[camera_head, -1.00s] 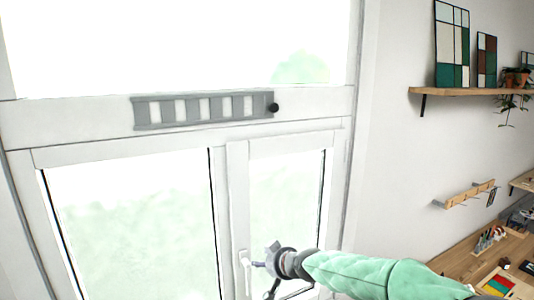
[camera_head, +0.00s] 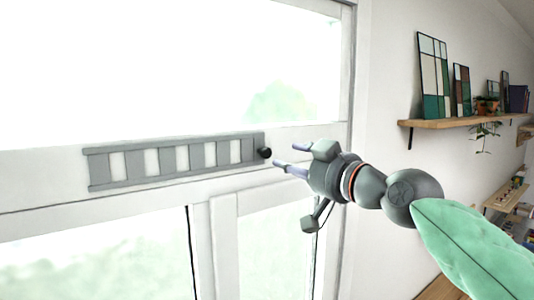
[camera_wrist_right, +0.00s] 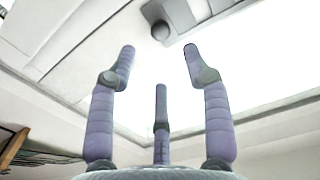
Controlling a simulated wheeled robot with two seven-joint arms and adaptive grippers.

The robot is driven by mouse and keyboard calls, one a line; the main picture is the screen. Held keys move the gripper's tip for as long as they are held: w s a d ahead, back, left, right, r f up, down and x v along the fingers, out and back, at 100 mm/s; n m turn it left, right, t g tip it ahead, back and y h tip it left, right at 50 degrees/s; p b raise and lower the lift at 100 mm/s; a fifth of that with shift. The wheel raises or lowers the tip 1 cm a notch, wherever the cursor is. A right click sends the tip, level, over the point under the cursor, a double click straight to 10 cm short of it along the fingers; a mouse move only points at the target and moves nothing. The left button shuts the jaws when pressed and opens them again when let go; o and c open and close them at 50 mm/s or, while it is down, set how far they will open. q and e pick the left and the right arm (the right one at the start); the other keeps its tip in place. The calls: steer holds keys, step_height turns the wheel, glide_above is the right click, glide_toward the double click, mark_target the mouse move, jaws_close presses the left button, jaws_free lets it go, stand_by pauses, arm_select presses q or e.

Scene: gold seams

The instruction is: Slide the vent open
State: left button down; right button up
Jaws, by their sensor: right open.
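The vent (camera_head: 170,161) is a grey slotted strip on the white window crossbar in the head view, with pale gaps between its grey slats. Its round black knob (camera_head: 265,153) sits at the right end. My right gripper (camera_head: 291,156) is open and empty, just right of the knob, its fingers pointing left toward it without visible contact. In the right wrist view, the three spread fingers (camera_wrist_right: 160,85) have nothing between them, and the knob (camera_wrist_right: 160,31) shows beyond them near the top. My left gripper is in neither view.
The white window frame (camera_head: 220,187) surrounds bright panes above and below the vent. A wooden shelf (camera_head: 460,123) with framed glass panels (camera_head: 434,80) and a potted plant (camera_head: 487,106) is on the right wall. The space left of my gripper, in front of the vent, is clear.

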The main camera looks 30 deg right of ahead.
mark_target(267, 155)
steer(key=w, duration=0.3)
steer(key=w+p, duration=0.1)
steer(key=w, duration=0.2)
steer(key=w+p, duration=0.1)
steer(key=w, duration=0.2)
steer(key=shift+w+a, duration=0.1)
steer(key=shift+a, duration=0.25)
steer(key=shift+f, duration=0.1)
jaws_close()
